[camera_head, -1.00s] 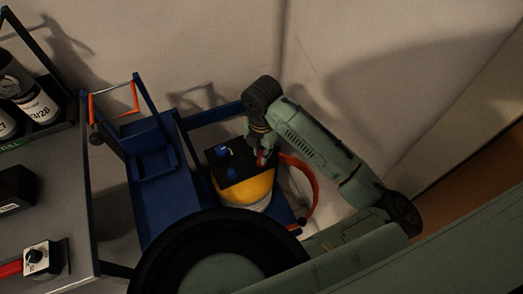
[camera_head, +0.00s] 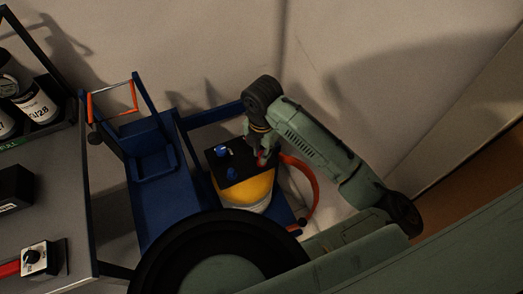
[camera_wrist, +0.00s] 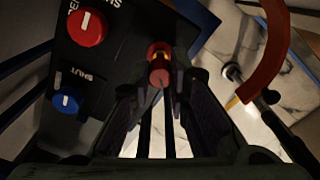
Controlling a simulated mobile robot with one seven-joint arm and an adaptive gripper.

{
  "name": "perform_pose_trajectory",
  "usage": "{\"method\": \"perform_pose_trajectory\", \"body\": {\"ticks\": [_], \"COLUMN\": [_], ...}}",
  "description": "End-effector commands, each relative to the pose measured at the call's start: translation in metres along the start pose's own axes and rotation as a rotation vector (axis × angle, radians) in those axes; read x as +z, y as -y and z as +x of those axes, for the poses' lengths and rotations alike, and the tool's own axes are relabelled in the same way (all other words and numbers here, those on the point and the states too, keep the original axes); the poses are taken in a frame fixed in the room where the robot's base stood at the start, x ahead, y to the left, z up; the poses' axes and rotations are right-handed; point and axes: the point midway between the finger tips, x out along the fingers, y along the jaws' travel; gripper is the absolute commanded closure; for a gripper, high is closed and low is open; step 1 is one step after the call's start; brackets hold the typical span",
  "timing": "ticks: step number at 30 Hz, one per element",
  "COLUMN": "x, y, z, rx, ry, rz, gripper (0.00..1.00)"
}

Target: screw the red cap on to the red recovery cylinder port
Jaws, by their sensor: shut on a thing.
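My gripper (camera_wrist: 157,88) is shut on the red cap (camera_wrist: 159,77), whose rounded red end shows between the fingertips. A brassy and red fitting, apparently the red port (camera_wrist: 158,49), shows right by the cap. I cannot tell whether the cap touches it or is threaded on. In the head view my gripper (camera_head: 258,151) points down at the right edge of the black top block (camera_head: 236,168) on the yellow-shouldered recovery cylinder (camera_head: 245,194). A speck of red cap (camera_head: 262,160) shows at the fingertips.
The block carries a red knob (camera_wrist: 87,27) and a blue knob (camera_wrist: 67,100), left of my fingers. A red hose (camera_head: 309,184) loops at the right. The cylinder stands on a blue cart (camera_head: 164,215). A grey bench (camera_head: 50,215) is at the left.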

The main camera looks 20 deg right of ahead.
Motion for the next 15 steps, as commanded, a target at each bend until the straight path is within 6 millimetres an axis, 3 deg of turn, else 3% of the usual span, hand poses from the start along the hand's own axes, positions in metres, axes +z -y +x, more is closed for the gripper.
{"method": "perform_pose_trajectory", "body": {"ticks": [15], "x": [0.000], "y": [0.000], "z": [0.017], "rx": [0.000], "ry": [0.000], "rz": [0.000], "gripper": [0.96]}}
